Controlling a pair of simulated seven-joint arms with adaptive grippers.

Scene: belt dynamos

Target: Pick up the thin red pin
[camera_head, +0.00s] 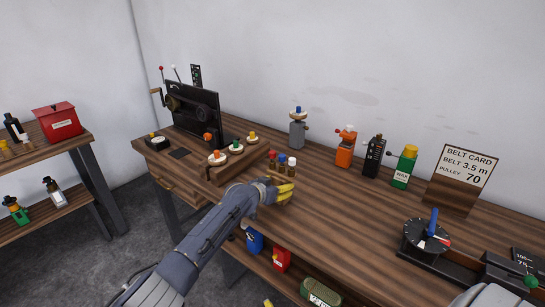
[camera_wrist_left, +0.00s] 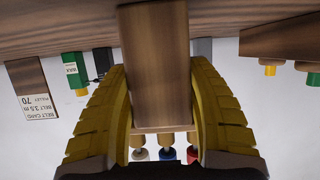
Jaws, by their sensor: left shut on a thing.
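A small red-topped peg (camera_head: 272,154) stands in a row with a blue-topped peg (camera_head: 282,159) and a white-topped peg (camera_head: 292,161), just behind my left gripper (camera_head: 281,188). The left wrist view, upside down, shows the red end (camera_wrist_left: 193,156), blue end (camera_wrist_left: 168,154) and white end (camera_wrist_left: 138,155) beyond a brown wooden block (camera_wrist_left: 153,65). The yellow fingers of my left gripper (camera_wrist_left: 154,85) are shut on this block, not around the red peg itself. I cannot tell whether the pegs are fixed to the block. My right gripper is not in view.
A wooden tray (camera_head: 222,173) with coloured knobs and a dark panel machine (camera_head: 195,112) stand left. Orange (camera_head: 345,150), black (camera_head: 374,156) and green (camera_head: 404,168) devices line the back. A dial (camera_head: 425,238) stands right. The bench's middle is clear.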

